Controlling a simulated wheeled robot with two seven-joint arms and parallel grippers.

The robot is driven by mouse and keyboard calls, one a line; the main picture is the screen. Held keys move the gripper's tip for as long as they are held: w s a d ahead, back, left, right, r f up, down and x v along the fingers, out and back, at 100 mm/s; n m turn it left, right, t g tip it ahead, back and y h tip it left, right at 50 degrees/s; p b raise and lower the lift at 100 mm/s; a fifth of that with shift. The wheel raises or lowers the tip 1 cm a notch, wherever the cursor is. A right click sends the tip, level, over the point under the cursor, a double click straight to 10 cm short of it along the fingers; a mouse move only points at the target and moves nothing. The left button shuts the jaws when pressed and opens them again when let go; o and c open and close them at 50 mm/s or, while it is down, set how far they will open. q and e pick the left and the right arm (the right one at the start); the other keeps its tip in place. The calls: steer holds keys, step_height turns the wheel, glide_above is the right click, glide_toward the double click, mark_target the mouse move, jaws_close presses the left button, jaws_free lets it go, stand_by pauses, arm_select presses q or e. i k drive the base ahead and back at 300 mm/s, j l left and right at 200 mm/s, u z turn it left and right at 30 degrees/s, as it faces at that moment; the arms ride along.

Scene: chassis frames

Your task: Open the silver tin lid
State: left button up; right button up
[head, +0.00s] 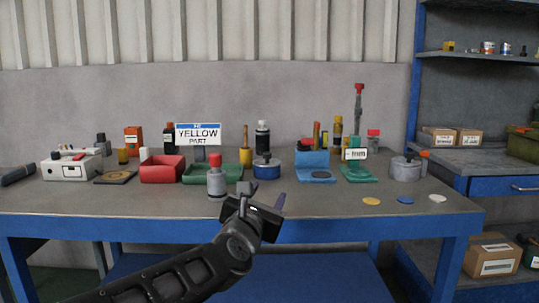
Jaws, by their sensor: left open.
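A silver-grey tin (405,170) with its lid on stands near the right end of the workbench. A small orange piece shows at its top right; I cannot tell whether it belongs to the tin. My left gripper (264,196) is open and in front of the bench's middle, well to the left of the silver tin. Nothing shows between its fingers. My right gripper is not in view.
A blue tin (266,171), a red-capped bottle (216,180), a green tray (200,177) and a red bin (161,172) stand behind or left of my gripper. A green stand (359,176) is left of the silver tin. Flat discs (371,201) lie at the front right.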

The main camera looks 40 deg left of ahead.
mark_target(267, 161)
steer(key=i+j, duration=0.8)
steer(key=j, duration=0.15)
